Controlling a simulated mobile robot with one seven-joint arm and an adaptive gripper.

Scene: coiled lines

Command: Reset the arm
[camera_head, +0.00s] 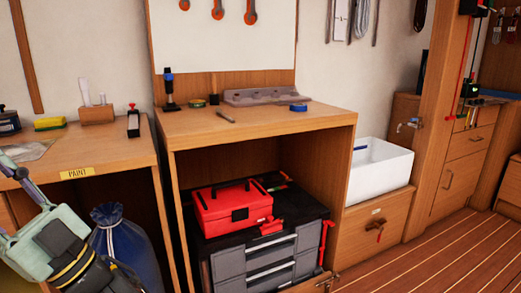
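My arm comes in at the lower left corner as pale green links with dark sections and yellow bands. Its dark end (100,272) is low in front of a blue sack, close to the bottom edge. I cannot make out two separate fingertips there, so its opening is unclear. Nothing can be seen held in it.
A wooden bench (190,124) stands in the middle, with a red toolbox (232,205) on a grey drawer unit (268,262) beneath. The paint counter (115,155) and blue sack (125,245) are left. A white basin (378,172) is right. The floor (440,262) at lower right is clear.

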